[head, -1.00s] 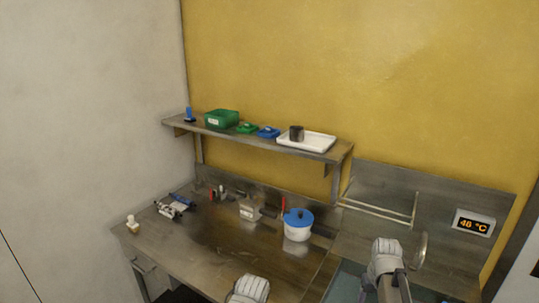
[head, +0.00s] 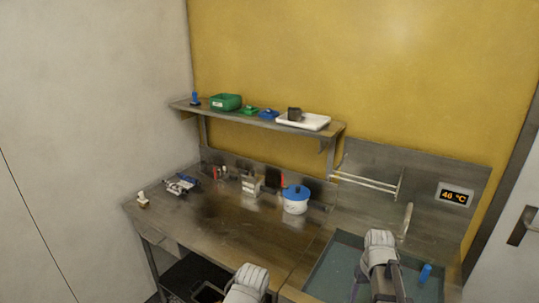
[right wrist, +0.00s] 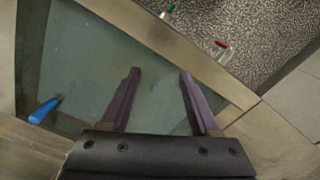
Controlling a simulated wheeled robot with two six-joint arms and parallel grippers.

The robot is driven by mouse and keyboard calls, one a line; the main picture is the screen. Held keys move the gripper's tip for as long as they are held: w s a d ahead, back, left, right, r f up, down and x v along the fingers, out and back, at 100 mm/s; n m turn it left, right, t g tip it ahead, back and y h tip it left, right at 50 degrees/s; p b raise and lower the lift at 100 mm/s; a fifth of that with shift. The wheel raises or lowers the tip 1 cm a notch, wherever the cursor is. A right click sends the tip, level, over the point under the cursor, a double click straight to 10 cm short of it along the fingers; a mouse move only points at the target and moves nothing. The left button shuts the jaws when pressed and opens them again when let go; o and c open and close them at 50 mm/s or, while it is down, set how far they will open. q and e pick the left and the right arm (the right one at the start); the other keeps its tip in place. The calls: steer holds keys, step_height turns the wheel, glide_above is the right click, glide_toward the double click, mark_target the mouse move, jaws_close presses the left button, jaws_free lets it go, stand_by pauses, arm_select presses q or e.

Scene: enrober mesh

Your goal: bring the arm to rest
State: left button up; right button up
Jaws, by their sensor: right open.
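My right gripper (right wrist: 160,75) shows its two purple fingers spread apart in the right wrist view, with nothing between them. It is over the grey-green panel (right wrist: 80,62) set in a steel frame; I cannot tell its height above it. In the head view my right arm reaches over the same panel (head: 338,272) at the lower right, and its fingers are mostly hidden by the arm. A link of my left arm shows at the bottom edge, but my left gripper does not.
A blue object (head: 425,273) lies at the panel's right side, also in the wrist view (right wrist: 44,111). A blue-lidded white pot (head: 295,205) stands on the steel bench (head: 225,240). A shelf (head: 255,121) holds a green bin (head: 226,102) and white tray (head: 316,122). A display (head: 456,195) reads 46 °C.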

steer(key=s+a+f+n+b, duration=0.1)
steer(key=s+a+f+b, duration=0.2)
steer(key=a, duration=0.4)
steer(key=s+a+f+n+b, duration=0.2)
steer(key=s+a+f+b, duration=0.1)
steer(key=a, duration=0.4)
steer(key=s+a+f+n+h+b, duration=0.1)
steer(key=s+a+f+b, duration=0.2)
steer(key=s+a, duration=0.2)
steer(key=a, duration=0.3)
steer(key=shift+f, duration=0.25)
